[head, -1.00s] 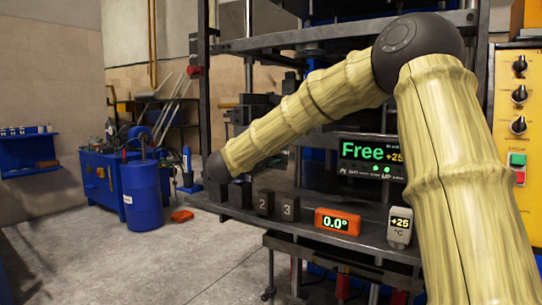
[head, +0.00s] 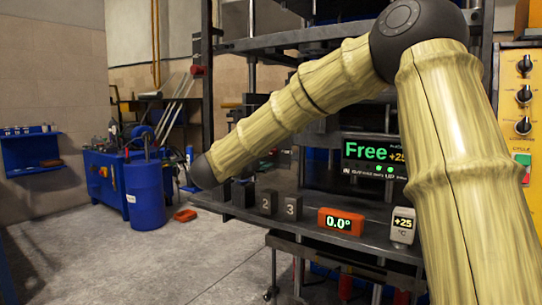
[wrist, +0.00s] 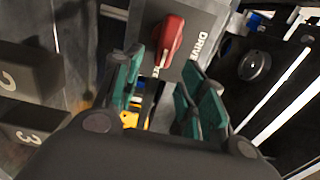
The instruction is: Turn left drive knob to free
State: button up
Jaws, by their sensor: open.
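The left drive knob (wrist: 168,40) is a red handle on a grey plate lettered "DRIVE" (wrist: 203,42), at the upper middle of the wrist view. My gripper (wrist: 160,92) is open, with green-padded fingers on either side of the space below the knob. The knob lies ahead of the fingertips, and I see no contact. In the head view my arm hides the gripper and the knob. A display (head: 372,152) there reads "Free" and "+25".
Dark blocks numbered 2 (head: 267,203) and 3 (head: 291,206), an orange box reading 0.0° (head: 341,222) and a +25 °C meter (head: 403,226) stand on the press table.

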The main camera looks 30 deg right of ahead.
jog(key=v, duration=0.6)
dwell(0.5)
